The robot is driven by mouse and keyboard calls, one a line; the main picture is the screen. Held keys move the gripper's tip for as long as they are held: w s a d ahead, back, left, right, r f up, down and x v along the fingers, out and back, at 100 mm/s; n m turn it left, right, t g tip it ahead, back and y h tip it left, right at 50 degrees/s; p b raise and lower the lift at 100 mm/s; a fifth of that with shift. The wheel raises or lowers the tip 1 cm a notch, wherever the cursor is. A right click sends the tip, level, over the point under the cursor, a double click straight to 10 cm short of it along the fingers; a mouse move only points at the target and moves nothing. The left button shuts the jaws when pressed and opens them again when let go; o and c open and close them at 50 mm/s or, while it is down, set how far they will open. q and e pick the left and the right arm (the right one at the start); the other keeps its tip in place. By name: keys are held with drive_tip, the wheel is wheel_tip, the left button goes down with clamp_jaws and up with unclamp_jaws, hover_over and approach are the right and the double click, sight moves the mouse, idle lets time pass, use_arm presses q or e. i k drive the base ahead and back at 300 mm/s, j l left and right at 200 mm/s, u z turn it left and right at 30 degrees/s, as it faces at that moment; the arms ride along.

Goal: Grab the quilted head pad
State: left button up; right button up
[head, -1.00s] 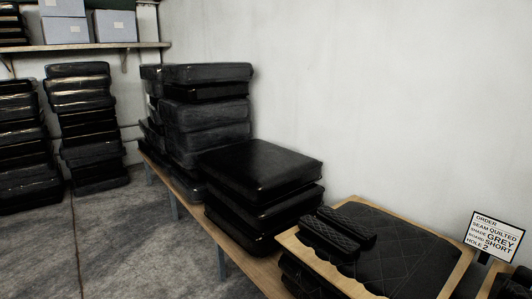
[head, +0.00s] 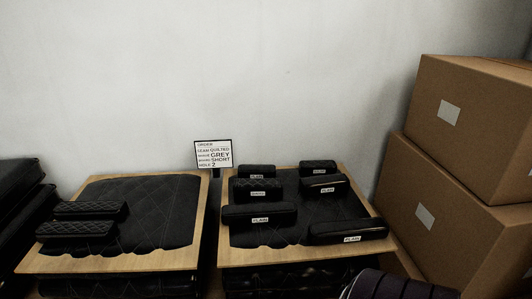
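Two black head pads with diamond quilting, an upper one (head: 90,208) and a lower one (head: 75,230), lie on the left wood-framed quilted panel (head: 205,225). Several small black pads lie on the right framed panel (head: 228,254). Their white tags seem to read PLAIN on the wide pad (head: 285,210) and the front right pad (head: 375,229). The middle-left pad (head: 243,186) looks quilted, but its tag is too small to read.
Two stacked cardboard boxes, upper (head: 480,110) and lower (head: 470,220), stand at the right. Black cushions (head: 18,185) are stacked at the left edge. A dark ribbed object (head: 395,287) is cut off at the bottom right. A white wall (head: 300,80) stands behind.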

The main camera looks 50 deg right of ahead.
sight(272, 187)
drive_tip(key=k+z, duration=0.1)
drive_tip(key=z, duration=1.5)
